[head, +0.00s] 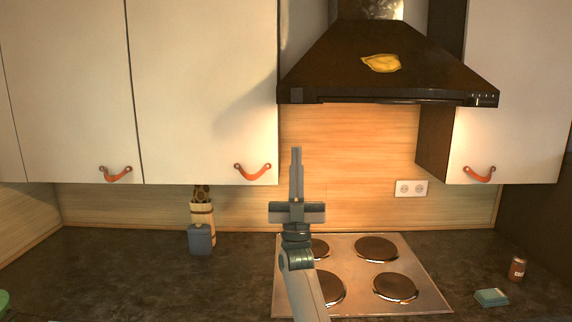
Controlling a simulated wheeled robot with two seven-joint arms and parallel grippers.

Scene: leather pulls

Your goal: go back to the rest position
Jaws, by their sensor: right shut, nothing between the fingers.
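My right gripper (296,172) stands upright near the middle of the head view, in front of the wooden backsplash and above the hob. Its fingers are together, with nothing between them. My right arm comes up from the bottom of the picture, over the left part of the hob. The gripper is apart from the cabinet pulls; the closest in the picture is the orange leather pull (253,171) to its left. My left gripper is not in view.
White wall cabinets (205,80) with leather pulls hang at left and right of a dark range hood (385,65). The hob (425,285) has several plates. A grey container (200,239), brown jar (517,268) and teal block (491,297) stand on the dark counter (120,270).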

